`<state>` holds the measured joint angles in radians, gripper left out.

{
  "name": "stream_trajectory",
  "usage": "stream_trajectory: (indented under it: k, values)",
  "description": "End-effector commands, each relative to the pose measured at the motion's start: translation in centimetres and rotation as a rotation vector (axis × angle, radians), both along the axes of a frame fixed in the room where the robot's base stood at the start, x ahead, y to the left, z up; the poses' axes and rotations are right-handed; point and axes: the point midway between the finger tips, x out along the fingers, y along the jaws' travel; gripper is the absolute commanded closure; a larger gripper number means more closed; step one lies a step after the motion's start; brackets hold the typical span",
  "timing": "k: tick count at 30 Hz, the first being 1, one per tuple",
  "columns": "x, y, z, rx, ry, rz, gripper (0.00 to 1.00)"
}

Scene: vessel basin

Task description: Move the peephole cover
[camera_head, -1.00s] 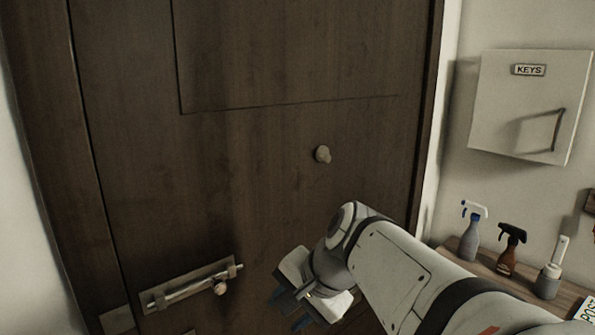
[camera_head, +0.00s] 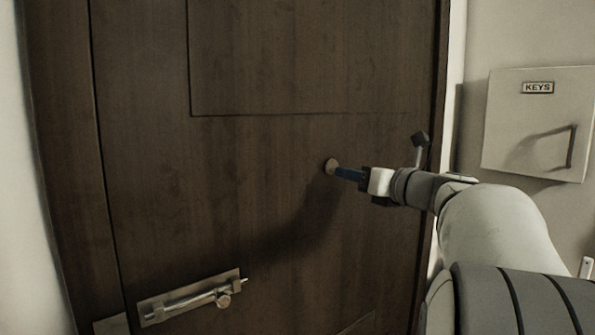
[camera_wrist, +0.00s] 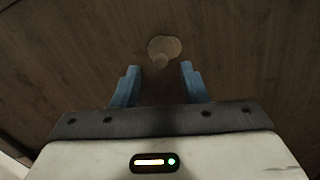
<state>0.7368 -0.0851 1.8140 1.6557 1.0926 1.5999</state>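The peephole cover (camera_head: 330,166) is a small round pale disc with a small knob on the dark wooden door (camera_head: 250,200). In the wrist view the cover (camera_wrist: 164,48) lies just beyond my fingertips, roughly centred between them. My gripper (camera_head: 343,172) points at the door, its blue fingers close to the cover. In the wrist view my gripper (camera_wrist: 159,72) has its two blue fingers apart with nothing between them. The fingertip nearest the cover partly hides it in the head view, and I cannot tell whether they touch.
A metal slide bolt (camera_head: 190,300) sits low on the door at the left. A white key box (camera_head: 537,125) with a handle hangs on the wall at the right. The door around the cover is flat and clear.

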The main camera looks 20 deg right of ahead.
Motion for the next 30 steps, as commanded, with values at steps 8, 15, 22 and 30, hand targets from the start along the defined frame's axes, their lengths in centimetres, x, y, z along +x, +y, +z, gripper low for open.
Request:
stream_trajectory:
  k: [8,15,22,30]
  values:
    - [3.0,1.1,0.1,-0.002,0.000,0.000,0.61]
    - [3.2,1.2,0.0,-0.003,0.000,-0.001,0.61]
    - [3.2,1.2,0.0,-0.003,0.000,-0.001,0.74]
    - [3.2,1.2,0.0,-0.003,0.000,-0.002,0.96]
